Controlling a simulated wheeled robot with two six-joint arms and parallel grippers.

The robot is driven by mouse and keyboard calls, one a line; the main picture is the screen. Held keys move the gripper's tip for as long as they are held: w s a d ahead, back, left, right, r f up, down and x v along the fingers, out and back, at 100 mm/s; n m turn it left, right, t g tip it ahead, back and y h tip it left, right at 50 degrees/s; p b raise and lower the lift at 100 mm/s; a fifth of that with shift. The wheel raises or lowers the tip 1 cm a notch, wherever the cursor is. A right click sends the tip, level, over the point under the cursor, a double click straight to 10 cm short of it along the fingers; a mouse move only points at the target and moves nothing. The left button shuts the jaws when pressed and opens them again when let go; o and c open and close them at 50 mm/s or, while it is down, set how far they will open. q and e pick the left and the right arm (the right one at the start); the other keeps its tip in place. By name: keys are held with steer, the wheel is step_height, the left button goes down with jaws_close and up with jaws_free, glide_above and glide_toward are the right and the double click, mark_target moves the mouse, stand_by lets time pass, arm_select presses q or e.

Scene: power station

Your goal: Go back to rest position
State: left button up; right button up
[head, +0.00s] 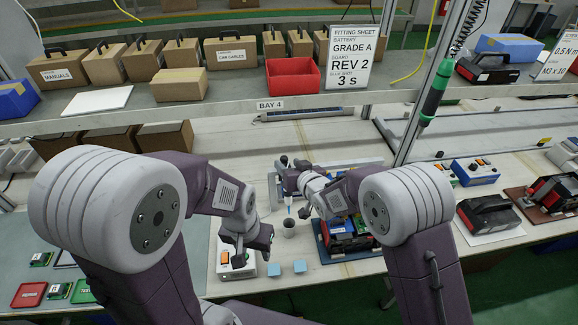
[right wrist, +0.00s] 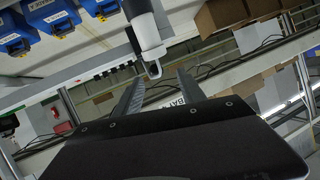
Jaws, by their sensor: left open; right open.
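My left gripper (head: 255,247) is the lower one in the head view. It is open with nothing seen between its fingers, over a white device with an orange switch on the bench. My right gripper (head: 290,166) is higher up over the middle of the bench. In the right wrist view its two fingers (right wrist: 160,92) stand apart. A white-tipped tool with a small hook hangs beyond them, and I cannot tell how far off it is.
Two blue pads (head: 274,270) lie in front. A shelf with boxes and a red bin (head: 292,78) spans behind. A green screwdriver (head: 434,92) hangs at right.

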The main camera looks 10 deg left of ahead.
steer(key=shift+w+d, duration=0.15)
steer(key=shift+d, duration=0.05)
steer(key=w+d+r+m+t+h, duration=0.1)
steer(key=w+d+r+m+t, duration=0.1)
steer(key=w+d+r, duration=0.35)
steer(key=s+d+r+m+h, duration=0.1)
steer(key=d+h, duration=0.1)
steer(key=d, duration=0.6)
steer(key=s+d+r+m+h, duration=0.1)
steer(key=d+r+m+h, duration=0.1)
steer(key=d, duration=0.6)
steer(key=s+d+f+m+g+h, duration=0.1)
steer(key=s+d+f+g, duration=0.1)
steer(key=s+d+f, duration=0.3)
steer(key=s+d+f+g+h, duration=0.1)
steer(key=s+d+g, duration=0.15)
steer(key=s, duration=0.45)
steer(key=s+d+f+m+g+h, duration=0.1)
steer(key=s+d+f+g, duration=0.15)
steer(key=s+d, duration=0.2)
steer(key=s+f+n+g, duration=0.1)
steer(key=s+f+g, duration=0.3)
steer(key=s, duration=0.9)
steer(key=shift+s+a+f+g, duration=0.25)
steer(key=shift+a+f+g, duration=0.05)
steer(key=shift+f, duration=0.65)
